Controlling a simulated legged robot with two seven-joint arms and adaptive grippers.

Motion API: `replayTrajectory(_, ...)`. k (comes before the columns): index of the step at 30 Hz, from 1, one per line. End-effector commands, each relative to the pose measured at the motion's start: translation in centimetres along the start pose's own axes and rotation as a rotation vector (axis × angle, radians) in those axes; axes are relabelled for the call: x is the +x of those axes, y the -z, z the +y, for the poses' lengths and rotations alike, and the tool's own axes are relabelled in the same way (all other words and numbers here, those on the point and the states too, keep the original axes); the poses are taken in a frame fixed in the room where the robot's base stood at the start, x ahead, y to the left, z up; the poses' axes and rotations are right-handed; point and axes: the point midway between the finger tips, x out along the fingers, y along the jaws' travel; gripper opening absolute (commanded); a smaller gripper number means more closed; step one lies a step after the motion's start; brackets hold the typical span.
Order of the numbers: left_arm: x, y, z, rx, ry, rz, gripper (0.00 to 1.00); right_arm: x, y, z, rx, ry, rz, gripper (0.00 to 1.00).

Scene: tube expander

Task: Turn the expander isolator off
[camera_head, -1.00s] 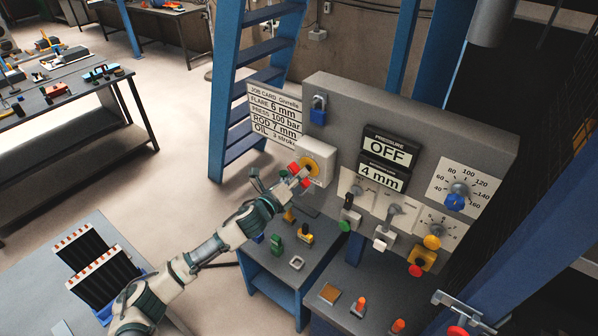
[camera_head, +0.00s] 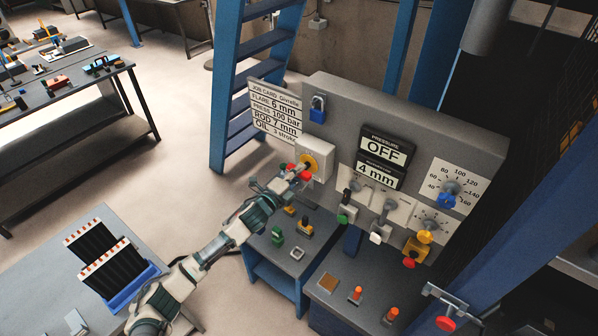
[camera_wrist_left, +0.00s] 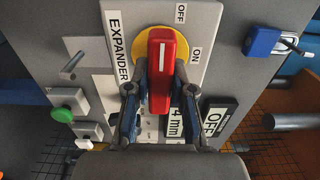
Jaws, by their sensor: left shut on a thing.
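The expander isolator is a red handle (camera_wrist_left: 161,70) on a round yellow plate (camera_wrist_left: 192,44), set in a pale box on the grey panel. OFF and ON labels and an EXPANDER label (camera_wrist_left: 118,45) are beside it. The handle's white line runs upright in the left wrist view, toward the side near OFF; its exact setting is hard to tell. My left gripper (camera_head: 297,172) is at the isolator, and in the wrist view its fingers (camera_wrist_left: 158,98) are shut on the red handle from both sides. The right gripper is not in view.
A blue padlock (camera_head: 318,111) hangs left on the panel. The pressure display (camera_head: 387,147) reads OFF and the one below (camera_head: 380,175) reads 4 mm. Levers and a blue knob (camera_head: 447,201) are to the right. A blue-framed bench (camera_head: 275,262) with small parts stands below.

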Motion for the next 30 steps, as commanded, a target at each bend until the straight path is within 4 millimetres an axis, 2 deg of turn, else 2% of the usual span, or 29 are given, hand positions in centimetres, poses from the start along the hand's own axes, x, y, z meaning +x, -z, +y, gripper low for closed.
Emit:
replayTrajectory(16,-0.04,-0.19,0.51,-0.030,-0.009,-0.005,0.00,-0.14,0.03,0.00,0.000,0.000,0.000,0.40)
replayTrajectory(17,-0.04,-0.19,0.51,-0.030,-0.009,-0.005,0.25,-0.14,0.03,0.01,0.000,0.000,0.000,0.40)
replayTrajectory(18,-0.04,-0.19,0.53,-0.030,-0.010,-0.005,0.35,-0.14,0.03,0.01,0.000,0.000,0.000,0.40)
replayTrajectory(20,-0.04,-0.17,0.49,-0.030,-0.009,-0.004,0.48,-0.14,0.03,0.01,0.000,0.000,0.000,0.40)
replayTrajectory(30,-0.38,-0.07,0.19,-0.027,-0.003,-0.003,0.48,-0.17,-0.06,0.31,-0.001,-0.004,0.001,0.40)
